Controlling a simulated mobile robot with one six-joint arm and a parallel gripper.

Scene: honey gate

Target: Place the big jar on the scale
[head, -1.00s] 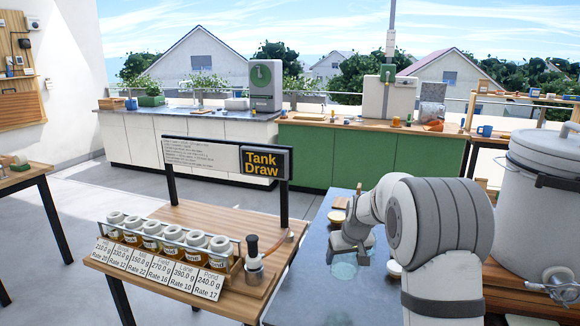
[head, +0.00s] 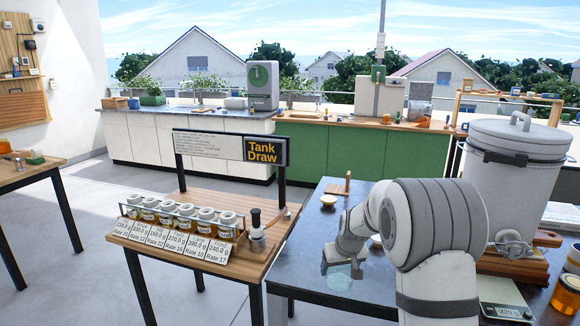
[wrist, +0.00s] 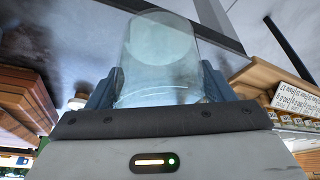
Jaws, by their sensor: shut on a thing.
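The big jar (head: 341,279) is clear, empty-looking glass, low in the middle of the head view over the dark table. It also shows in the wrist view (wrist: 160,60), between the two fingers. My gripper (head: 343,262) is shut on it; the wrist view shows the fingers on both sides of its wall. I cannot tell whether the jar touches the tabletop. The scale (head: 500,293) is a pale flat unit at the lower right, with a small display that seems to read -220. Nothing shows on its visible part. My arm stands between jar and scale in the picture.
An amber honey jar (head: 567,296) stands right of the scale. A large grey tank (head: 515,185) with a tap is behind it on a wooden stand. The Tank Draw table (head: 190,235) with several small honey jars is left. Small round items lie on the dark table (head: 310,240).

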